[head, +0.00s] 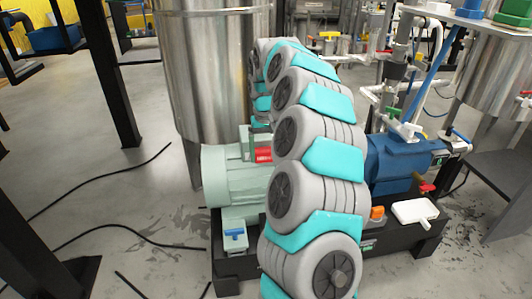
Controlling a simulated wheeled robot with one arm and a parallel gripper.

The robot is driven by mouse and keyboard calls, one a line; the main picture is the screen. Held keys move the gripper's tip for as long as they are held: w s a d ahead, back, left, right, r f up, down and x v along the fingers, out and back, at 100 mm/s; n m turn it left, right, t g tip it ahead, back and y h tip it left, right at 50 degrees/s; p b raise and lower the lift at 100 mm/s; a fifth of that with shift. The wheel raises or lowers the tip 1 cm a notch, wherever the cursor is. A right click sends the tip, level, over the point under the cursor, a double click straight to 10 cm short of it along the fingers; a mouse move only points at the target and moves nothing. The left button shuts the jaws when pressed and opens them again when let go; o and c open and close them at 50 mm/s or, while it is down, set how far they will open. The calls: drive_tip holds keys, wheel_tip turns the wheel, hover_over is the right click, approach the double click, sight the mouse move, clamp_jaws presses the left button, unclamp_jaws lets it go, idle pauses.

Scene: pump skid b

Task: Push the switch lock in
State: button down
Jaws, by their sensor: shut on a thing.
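My arm rises from the bottom middle and arches over the pump skid (235,285). Its far end drops down behind its own nearer links, so my gripper is hidden and I cannot see its jaws. A red part (263,155) shows at a pale green box on top of the pale green motor (228,178), just left of my arm and partly covered by it. It may be the switch lock, but I cannot tell.
A blue pump (393,163) stands right of my arm. An orange part (377,212) and a white tray (414,210) are on the skid's right side. A steel tank (205,70) stands behind. Black cables (130,228) lie on the floor at left.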

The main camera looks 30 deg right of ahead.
sight(264, 145)
drive_tip(key=shift+w+d+r+p, duration=0.15)
drive_tip(key=shift+w+p, duration=0.1)
drive_tip(key=shift+w, duration=0.2)
drive_tip(key=shift+w+d+p, duration=0.15)
drive_tip(key=shift+w+p, duration=0.1)
drive_tip(key=shift+w, duration=0.2)
drive_tip(key=shift+w+d+p, duration=0.2)
drive_tip(key=shift+w+p, duration=0.1)
drive_tip(key=shift+w, duration=0.5)
unclamp_jaws()
